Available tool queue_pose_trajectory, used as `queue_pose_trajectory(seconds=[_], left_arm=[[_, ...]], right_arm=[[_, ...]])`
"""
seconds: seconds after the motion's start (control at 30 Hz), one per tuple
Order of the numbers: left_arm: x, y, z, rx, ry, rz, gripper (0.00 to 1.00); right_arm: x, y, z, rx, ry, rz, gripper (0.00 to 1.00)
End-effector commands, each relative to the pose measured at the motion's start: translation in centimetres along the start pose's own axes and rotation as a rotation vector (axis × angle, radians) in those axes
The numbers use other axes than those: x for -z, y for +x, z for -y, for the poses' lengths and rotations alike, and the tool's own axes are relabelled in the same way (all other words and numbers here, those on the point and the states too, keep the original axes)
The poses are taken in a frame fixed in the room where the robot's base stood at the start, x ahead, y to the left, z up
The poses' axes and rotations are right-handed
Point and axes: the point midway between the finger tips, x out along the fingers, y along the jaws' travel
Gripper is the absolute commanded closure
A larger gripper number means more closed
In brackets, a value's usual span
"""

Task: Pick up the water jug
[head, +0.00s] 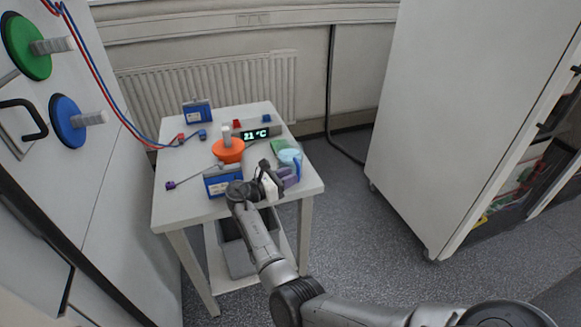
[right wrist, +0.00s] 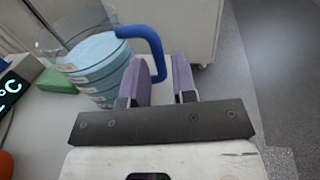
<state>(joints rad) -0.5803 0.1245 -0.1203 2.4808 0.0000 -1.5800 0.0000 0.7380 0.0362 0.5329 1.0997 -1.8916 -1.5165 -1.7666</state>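The water jug (head: 288,157) stands at the right side of the white table, clear-walled with pale blue contents. In the right wrist view the jug (right wrist: 98,62) is at the upper left, upright, with its blue handle (right wrist: 146,40) pointing toward my gripper. My right gripper (head: 289,179) is at the near side of the jug, beside the handle. In the wrist view its purple fingers (right wrist: 161,70) are apart, and the handle's lower end shows in the gap between them. Whether the fingers touch the handle cannot be told. My left gripper is not in view.
On the table (head: 180,207) are an orange holder (head: 228,152), a temperature display (head: 256,133), a green piece (head: 279,146) and blue boxes (head: 198,113), with red and blue cables. A tall white cabinet (head: 460,110) stands at the right. Floor between is clear.

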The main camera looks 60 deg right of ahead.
Motion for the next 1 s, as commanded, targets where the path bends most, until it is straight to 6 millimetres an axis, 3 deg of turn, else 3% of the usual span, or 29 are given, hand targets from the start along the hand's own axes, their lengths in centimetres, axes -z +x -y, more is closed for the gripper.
queue_pose_trajectory(seconds=[0.23,0.6,0.93,1.0], left_arm=[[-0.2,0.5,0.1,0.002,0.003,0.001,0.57],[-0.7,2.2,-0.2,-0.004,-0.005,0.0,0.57],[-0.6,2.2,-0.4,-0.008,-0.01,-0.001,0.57],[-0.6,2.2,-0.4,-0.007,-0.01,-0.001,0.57]], right_arm=[[0.1,1.2,0.0,-0.001,0.002,0.0,0.74],[0.2,5.5,-0.2,-0.001,0.002,0.0,0.74],[0.1,5.9,-0.2,-0.001,0.001,-0.001,0.74],[0.1,5.9,-0.2,-0.001,0.001,-0.001,0.8]])
